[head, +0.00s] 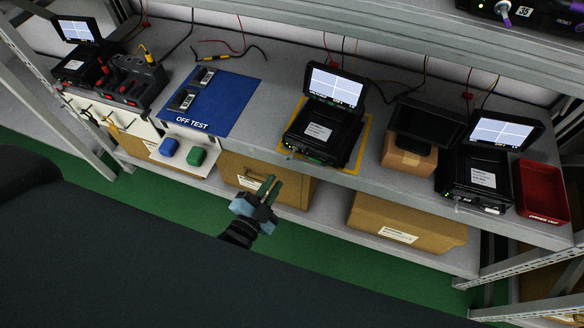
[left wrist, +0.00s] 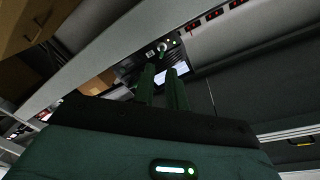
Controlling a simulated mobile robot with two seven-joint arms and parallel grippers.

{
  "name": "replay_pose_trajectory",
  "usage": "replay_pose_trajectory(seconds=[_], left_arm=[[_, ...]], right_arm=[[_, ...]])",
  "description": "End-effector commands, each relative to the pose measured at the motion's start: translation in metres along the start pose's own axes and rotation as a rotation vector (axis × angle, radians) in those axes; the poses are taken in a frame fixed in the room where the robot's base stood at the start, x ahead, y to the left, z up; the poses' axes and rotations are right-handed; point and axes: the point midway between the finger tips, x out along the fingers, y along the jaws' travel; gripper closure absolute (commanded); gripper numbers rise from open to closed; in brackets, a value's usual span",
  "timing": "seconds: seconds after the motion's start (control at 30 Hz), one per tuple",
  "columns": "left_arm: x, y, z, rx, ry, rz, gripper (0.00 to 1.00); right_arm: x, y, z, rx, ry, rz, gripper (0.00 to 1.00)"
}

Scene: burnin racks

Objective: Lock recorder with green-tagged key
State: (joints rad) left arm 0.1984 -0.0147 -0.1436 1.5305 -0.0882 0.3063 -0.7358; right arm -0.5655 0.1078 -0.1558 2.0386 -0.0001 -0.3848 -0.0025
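A green tag (head: 196,157) lies beside a blue tag (head: 169,147) on a small white tray (head: 180,167) below the blue mat; no key shape can be made out. Black recorders with lit screens stand on the shelf: one at left (head: 72,68), one in the middle (head: 322,135) on a yellow-edged mat, one at right (head: 478,172). My left gripper (head: 268,186) is in front of the shelf, right of the green tag and below the middle recorder. Its fingers are apart and empty. The left wrist view shows the fingers (left wrist: 163,88) before a recorder's front (left wrist: 165,48). My right gripper is out of view.
A blue mat (head: 235,92) marked OFF TEST holds two dark modules. A dark monitor (head: 428,122) stands on a cardboard box (head: 408,160). A red bin (head: 542,190) is at the right end. Cardboard boxes (head: 405,220) fill the lower shelf. Green floor lies in front.

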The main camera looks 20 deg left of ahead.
Motion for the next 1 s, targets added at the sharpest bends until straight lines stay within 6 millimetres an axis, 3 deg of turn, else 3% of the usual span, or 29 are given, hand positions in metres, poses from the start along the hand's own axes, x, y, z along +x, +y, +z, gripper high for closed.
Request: replay_pose_trajectory(seconds=[0.43, 0.8, 1.0], left_arm=[[0.015, -0.004, -0.004, 0.023, 0.020, -0.019, 0.86], [0.066, -0.005, -0.005, 0.021, 0.020, -0.018, 0.86], [0.083, -0.004, -0.005, 0.022, 0.019, -0.017, 0.86]], right_arm=[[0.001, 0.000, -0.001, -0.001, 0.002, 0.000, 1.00], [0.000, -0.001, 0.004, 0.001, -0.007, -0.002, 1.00], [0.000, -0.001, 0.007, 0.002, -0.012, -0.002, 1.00]])
